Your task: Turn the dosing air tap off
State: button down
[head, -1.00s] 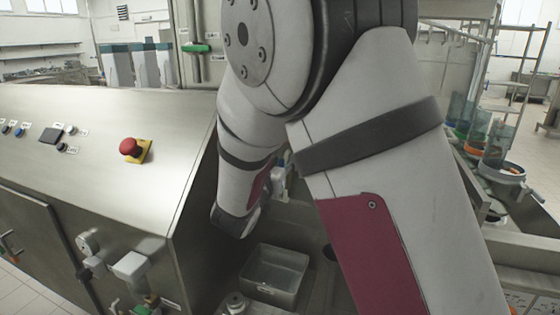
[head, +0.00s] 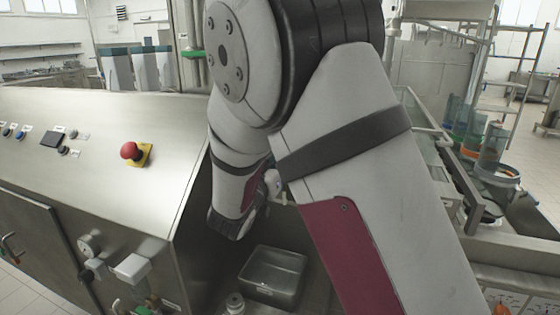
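I cannot tell for sure which fitting is the dosing air tap. A green-handled tap (head: 193,53) sits on a vertical pipe behind the steel cabinet, its handle lying roughly level. Another fitting with a green part (head: 143,309) shows at the bottom edge, low on the cabinet's front, partly cut off. A round gauge (head: 89,245) with a dark knob (head: 92,270) is beside it.
The steel cabinet (head: 90,130) carries a red emergency stop (head: 130,151) and several buttons. An open metal tray (head: 272,275) lies low beside its right end. A conveyor with clear cylinders (head: 493,145) and an orange-and-white ring (head: 503,173) is at the right. Floor at far left is bare.

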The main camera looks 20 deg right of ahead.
jog(key=w+a+f+n+p, duration=0.4)
jog(key=f+n, duration=0.3)
jog(key=n, duration=1)
jog(key=shift+a+f+p, duration=0.25)
jog(key=shift+a+p, duration=0.5)
jog(key=c, duration=1.6)
grip_release()
jog(key=shift+s, duration=0.1)
jog(key=v, duration=1.2)
